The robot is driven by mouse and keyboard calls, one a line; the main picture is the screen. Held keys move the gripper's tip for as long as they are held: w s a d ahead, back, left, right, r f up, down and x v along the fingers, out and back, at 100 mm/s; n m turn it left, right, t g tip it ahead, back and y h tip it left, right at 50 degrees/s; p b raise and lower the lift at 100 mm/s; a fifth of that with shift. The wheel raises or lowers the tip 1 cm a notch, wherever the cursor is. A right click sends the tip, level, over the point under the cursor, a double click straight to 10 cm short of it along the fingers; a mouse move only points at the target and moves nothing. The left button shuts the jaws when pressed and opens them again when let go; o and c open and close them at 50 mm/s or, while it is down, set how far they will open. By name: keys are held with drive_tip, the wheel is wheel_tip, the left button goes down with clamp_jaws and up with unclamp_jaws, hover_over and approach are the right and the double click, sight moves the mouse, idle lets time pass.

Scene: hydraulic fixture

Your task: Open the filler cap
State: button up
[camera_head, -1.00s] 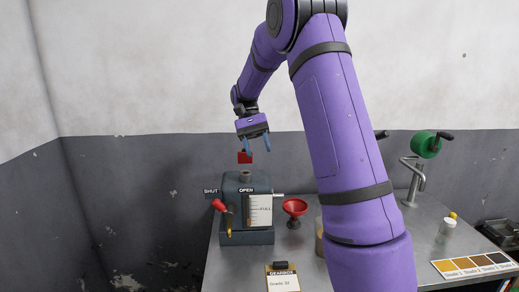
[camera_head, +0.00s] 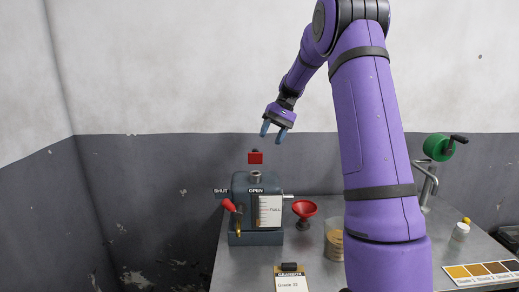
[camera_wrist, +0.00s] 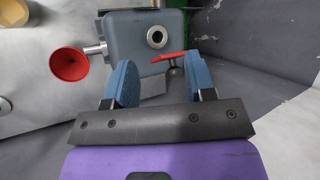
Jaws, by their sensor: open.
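The filler cap (camera_head: 255,158) is a red plate with a dark knob, standing up above the grey-blue gearbox (camera_head: 243,186). In the wrist view the red cap (camera_wrist: 172,56) shows nearly edge-on beside the filler neck (camera_wrist: 156,38), whose round dark opening is uncovered. The neck also shows on the box top in the head view (camera_head: 256,176). My gripper (camera_head: 273,133) is open and empty, above and slightly right of the cap, apart from it. Its blue fingers (camera_wrist: 158,62) stand on either side of the cap in the wrist view without visible contact.
A red-handled valve lever (camera_head: 229,205) is on the box front, near SHUT and OPEN labels. A red funnel (camera_head: 304,209), a tan-filled container (camera_head: 334,240) and a clipboard (camera_head: 289,280) are on the metal bench. A green-drum pump (camera_head: 438,147) stands right. Air above the box is free.

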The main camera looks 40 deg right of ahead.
sight(255, 155)
drive_tip(key=w+d+r+n+t+y, duration=0.1)
drive_tip(key=w+d+r+n+t, duration=0.15)
drive_tip(key=d+t, duration=0.2)
drive_tip(key=shift+m+g, duration=0.45)
drive_tip(key=x, duration=1)
drive_tip(key=shift+w+f, duration=0.4)
drive_tip(key=c, duration=0.9)
